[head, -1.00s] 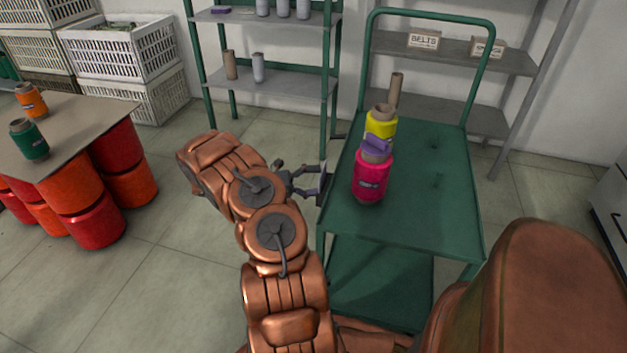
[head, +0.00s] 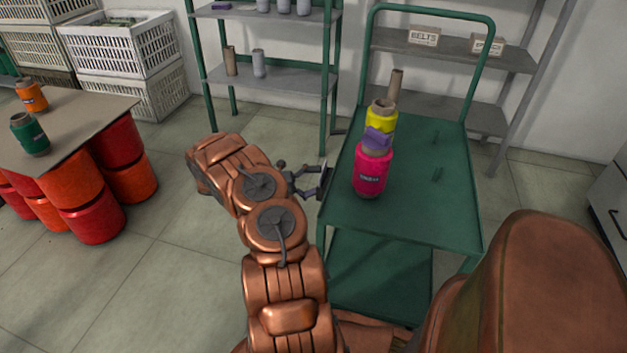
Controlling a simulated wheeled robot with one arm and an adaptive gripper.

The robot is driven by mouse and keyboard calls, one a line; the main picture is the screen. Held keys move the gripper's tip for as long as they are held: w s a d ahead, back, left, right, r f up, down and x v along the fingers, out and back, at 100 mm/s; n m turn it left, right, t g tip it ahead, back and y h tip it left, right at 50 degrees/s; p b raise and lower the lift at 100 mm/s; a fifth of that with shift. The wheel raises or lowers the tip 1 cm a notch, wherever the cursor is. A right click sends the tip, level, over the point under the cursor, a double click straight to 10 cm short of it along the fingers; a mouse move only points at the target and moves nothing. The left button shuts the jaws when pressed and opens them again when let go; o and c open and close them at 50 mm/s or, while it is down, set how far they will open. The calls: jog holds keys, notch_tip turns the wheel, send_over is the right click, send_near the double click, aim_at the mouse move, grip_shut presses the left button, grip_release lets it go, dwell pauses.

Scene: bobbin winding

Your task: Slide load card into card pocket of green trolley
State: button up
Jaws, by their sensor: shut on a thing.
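The green trolley (head: 415,215) stands right of centre, with a flat top deck, a lower shelf and a tall handle. My gripper (head: 322,181) is at the left edge of its top deck. It is shut on a thin, dark, upright piece, seen nearly edge-on, which appears to be the load card (head: 323,178). The card is beside the trolley's left side; I cannot tell whether it touches it. The card pocket cannot be made out from this view.
Shelves (head: 265,80) are behind. A table (head: 75,125) with spools is at left. Floor between is clear.

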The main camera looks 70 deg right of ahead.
jog(key=shift+s+a+f, duration=0.1)
jog(key=shift+a+f, duration=0.05)
jog(key=shift+f, duration=0.4)
jog(key=shift+s+a+f, duration=0.1)
jog(key=shift+f, duration=0.4)
jog(key=o, duration=1)
jog(key=shift+w, duration=0.1)
jog(key=v, duration=0.4)
jog(key=r+v, duration=0.1)
jog(key=v, duration=0.3)
jog(key=r+v, duration=0.1)
jog(key=v, duration=0.3)
jog(key=shift+d, duration=0.15)
jog(key=shift+w+r, duration=0.1)
jog(key=shift+r, duration=0.05)
